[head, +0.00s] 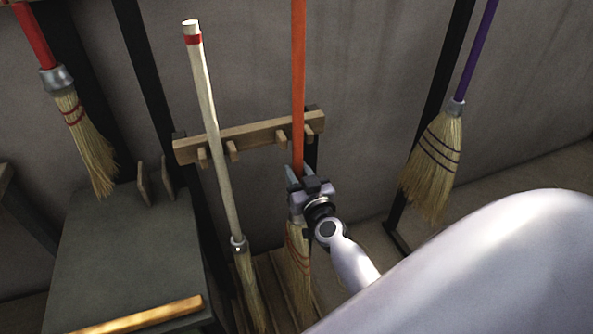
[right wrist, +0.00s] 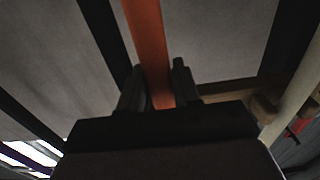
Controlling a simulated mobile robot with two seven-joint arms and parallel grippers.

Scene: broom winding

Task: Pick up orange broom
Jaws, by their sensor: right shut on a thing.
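The orange broom (head: 298,85) stands upright in front of a wooden peg rack. Its straw head (head: 298,265) is low, partly hidden behind my right gripper. My right gripper (head: 296,174) is shut on the orange handle, below the rack and just above the straw head. In the right wrist view the orange handle (right wrist: 147,45) runs between the two dark fingers of the gripper (right wrist: 160,92). My left gripper is not in view.
A white-handled broom (head: 212,130) leans at the wooden rack (head: 260,136), left of the orange one. A red-handled broom (head: 80,130) hangs at far left. A purple-handled broom (head: 437,155) hangs at right. A grey-topped table (head: 125,250) stands at lower left.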

